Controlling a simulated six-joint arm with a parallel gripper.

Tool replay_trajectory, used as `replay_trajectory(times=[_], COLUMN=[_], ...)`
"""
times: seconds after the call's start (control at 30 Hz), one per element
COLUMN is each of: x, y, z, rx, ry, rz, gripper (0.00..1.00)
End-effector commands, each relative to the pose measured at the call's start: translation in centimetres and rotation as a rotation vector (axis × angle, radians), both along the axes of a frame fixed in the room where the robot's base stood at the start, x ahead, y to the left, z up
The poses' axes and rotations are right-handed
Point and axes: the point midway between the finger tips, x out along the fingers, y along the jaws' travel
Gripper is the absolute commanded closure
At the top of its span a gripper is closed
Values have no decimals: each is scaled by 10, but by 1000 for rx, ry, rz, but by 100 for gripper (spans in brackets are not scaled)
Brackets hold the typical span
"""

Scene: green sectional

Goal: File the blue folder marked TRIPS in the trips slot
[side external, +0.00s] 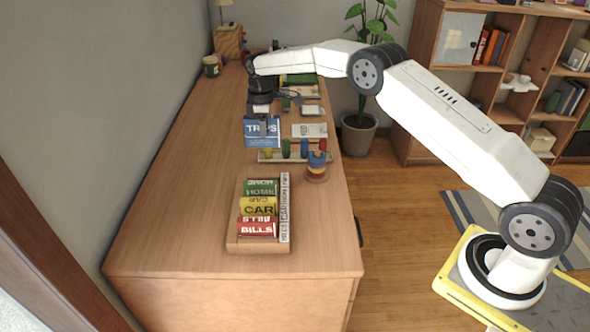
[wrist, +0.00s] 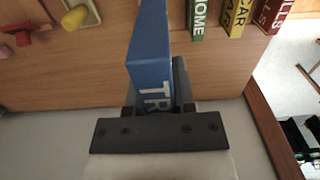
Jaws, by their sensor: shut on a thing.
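The blue folder marked TRIPS (side external: 262,138) is held upright by my gripper (side external: 262,116) at the far part of the desk. In the wrist view the blue folder (wrist: 150,45) stands between the two dark fingers of my gripper (wrist: 152,95), which are shut on it. Whether its lower edge touches the desk is unclear. The wooden file holder (side external: 258,245) stands at the near end of the desk, apart from the folder. It holds green HOME (side external: 261,188), yellow CAR (side external: 258,207) and red BILLS (side external: 257,228) folders. A white label strip (side external: 285,208) runs along its right side; the trips slot is not clearly readable.
A row of coloured pegs (side external: 288,153) and a ring stacker (side external: 317,168) stand between folder and holder, towards the right edge. A white card (side external: 309,130) lies right of the folder. A mug (side external: 211,66) stands far left. The desk's left side is clear.

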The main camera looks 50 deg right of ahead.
Motion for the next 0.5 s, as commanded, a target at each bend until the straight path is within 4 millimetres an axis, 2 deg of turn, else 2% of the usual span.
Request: replay_trajectory(times=[0.27,0.5], x=[14,13], y=[4,4], z=[-4,-53], rx=[0,0], ry=[0,3], rz=[0,0], gripper=[100,100])
